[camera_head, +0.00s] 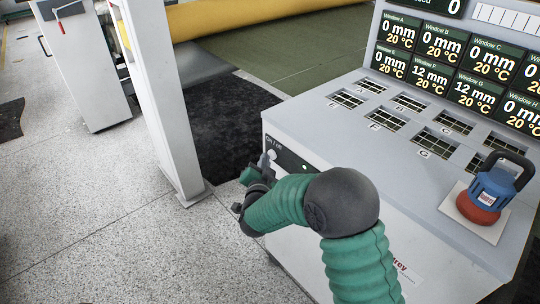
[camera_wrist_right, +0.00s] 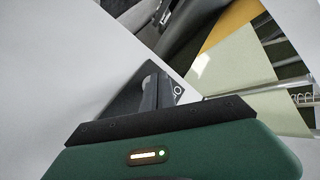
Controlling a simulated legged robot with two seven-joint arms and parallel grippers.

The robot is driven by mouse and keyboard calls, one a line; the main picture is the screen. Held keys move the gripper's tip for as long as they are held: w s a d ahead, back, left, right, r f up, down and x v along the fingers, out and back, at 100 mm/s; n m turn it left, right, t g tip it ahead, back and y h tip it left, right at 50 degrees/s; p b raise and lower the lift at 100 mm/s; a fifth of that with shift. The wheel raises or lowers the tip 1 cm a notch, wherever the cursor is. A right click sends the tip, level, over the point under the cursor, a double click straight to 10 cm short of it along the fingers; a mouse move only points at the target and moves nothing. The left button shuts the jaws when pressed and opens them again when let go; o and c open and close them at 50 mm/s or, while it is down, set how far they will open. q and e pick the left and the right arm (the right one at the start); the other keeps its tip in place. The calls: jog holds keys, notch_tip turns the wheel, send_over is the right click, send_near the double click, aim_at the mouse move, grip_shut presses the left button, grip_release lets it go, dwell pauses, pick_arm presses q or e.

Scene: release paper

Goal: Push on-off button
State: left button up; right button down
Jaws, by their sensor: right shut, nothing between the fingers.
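The on-off panel (camera_head: 288,157) is a dark strip labelled "On/Off" on the left front face of the grey console (camera_head: 330,135). A small green mark shows at its right end. My right gripper (camera_head: 268,160) is shut and empty, with its fingertips at the left end of this panel. The fingers cover the button area, and I cannot tell whether they touch it. In the right wrist view, the shut fingers (camera_wrist_right: 152,88) lie in front of a dark panel with a white ring mark (camera_wrist_right: 178,90). My left gripper is not in view.
On the console top are several slotted vents (camera_head: 387,119) and a blue-and-red device (camera_head: 489,193) on a pale plate. Display screens (camera_head: 440,60) stand behind. A white post (camera_head: 165,100) rises left of the console.

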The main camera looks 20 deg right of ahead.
jog(key=s+a, duration=0.2)
jog(key=a, duration=0.3)
jog(key=shift+a+p, duration=0.35)
jog(key=shift+p, duration=0.05)
